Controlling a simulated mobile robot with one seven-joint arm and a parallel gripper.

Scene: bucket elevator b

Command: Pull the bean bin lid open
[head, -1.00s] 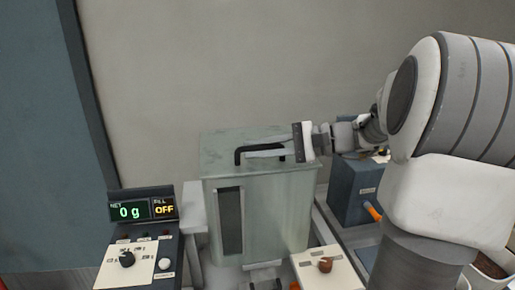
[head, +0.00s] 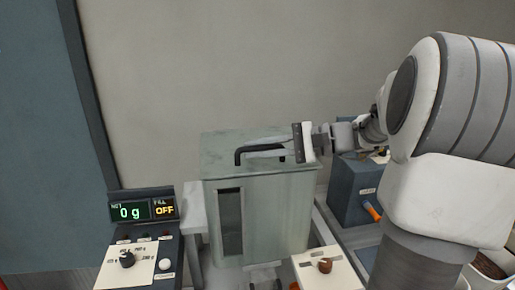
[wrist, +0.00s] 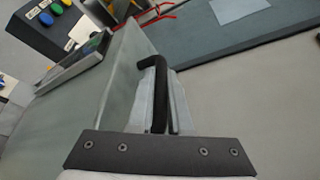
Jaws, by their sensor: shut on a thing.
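The bean bin (head: 285,210) is a pale grey-green metal box with a dark vertical window on its front. Its lid (head: 222,145) lies flat and closed on top. A black bar handle (head: 240,154) stands on the lid; it also shows in the wrist view (wrist: 158,85). My gripper (head: 268,151) reaches in from the right, low over the lid, and its fingers are shut on the handle. In the wrist view the pale fingers (wrist: 145,108) lie along the handle, and the dark gripper body hides its near end.
A control panel with a display reading 0 g and OFF (head: 143,209) stands left of the bin. A white panel with a brown knob (head: 325,266) is at the front right. A blue-grey box (head: 352,200) stands to the right. A plain wall rises behind.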

